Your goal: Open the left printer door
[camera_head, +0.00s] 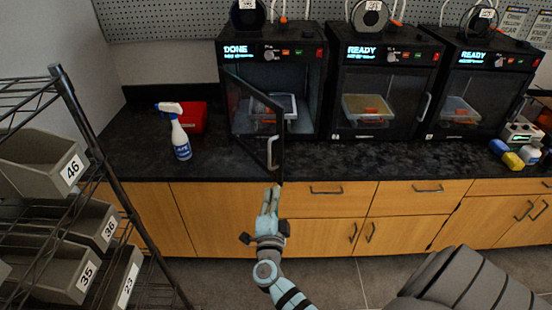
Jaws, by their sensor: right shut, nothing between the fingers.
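The left printer (317,75) is a black box with a lit "DONE" display on the counter. Its dark glass door (248,118) is hinged on the left and stands partly open, swung out over the counter's front. The door's handle (271,154) is on the free edge. Inside the printer I see a light-coloured plate with something on it, partly behind the door. My right gripper (270,192) is shut and empty, pointing up just below the handle and the door's lower corner; they look apart. My left gripper is not in view.
Two more black printers (384,85) marked "READY" stand to the right, doors shut. A spray bottle (180,138) and a red box (192,118) are left of the open door. A wire shelf (75,120) with grey bins stands at the left.

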